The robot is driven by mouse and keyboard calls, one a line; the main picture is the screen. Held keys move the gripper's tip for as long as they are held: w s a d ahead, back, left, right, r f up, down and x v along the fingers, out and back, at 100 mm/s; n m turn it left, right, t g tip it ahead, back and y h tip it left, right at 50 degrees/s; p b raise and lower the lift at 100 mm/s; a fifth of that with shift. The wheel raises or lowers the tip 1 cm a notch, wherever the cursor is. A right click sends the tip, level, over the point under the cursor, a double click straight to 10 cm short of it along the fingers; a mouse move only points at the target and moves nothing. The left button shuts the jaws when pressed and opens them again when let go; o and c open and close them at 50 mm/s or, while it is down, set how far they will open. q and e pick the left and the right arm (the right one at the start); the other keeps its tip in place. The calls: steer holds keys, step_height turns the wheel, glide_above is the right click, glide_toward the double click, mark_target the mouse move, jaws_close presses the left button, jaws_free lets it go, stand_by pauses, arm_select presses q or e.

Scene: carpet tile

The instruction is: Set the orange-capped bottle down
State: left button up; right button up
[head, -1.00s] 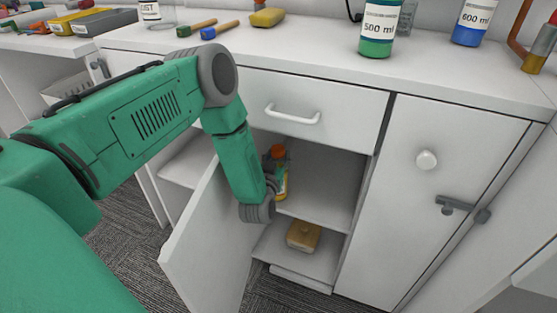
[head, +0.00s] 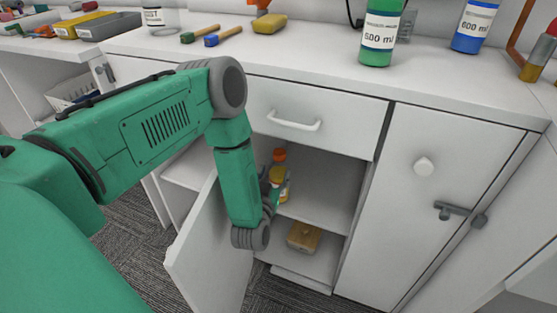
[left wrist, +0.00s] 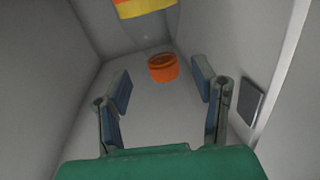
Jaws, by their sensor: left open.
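The orange-capped bottle (head: 284,190), with a yellow label, stands upright inside the open cabinet on its upper shelf. My left gripper (head: 271,186) is at the cabinet opening, just in front of the bottle and partly covering it. In the left wrist view the gripper (left wrist: 161,82) is open with nothing between its fingers. The orange cap (left wrist: 163,68) shows just beyond the fingertips, and the orange-and-yellow label (left wrist: 143,8) shows at the top edge. My right gripper is out of view.
The open cabinet door (head: 207,255) is left of my forearm. A tan block (head: 303,237) lies on the lower shelf. The shelf (head: 318,205) is bare right of the bottle. A closed drawer (head: 310,112) is above; a closed door (head: 410,210) is to the right.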

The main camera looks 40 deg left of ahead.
arm_select(q)
steer(key=p+v, duration=0.1)
steer(key=v, duration=0.4)
steer(key=shift+s+d, duration=0.1)
steer(key=shift+s, duration=0.1)
stand_by(0.3)
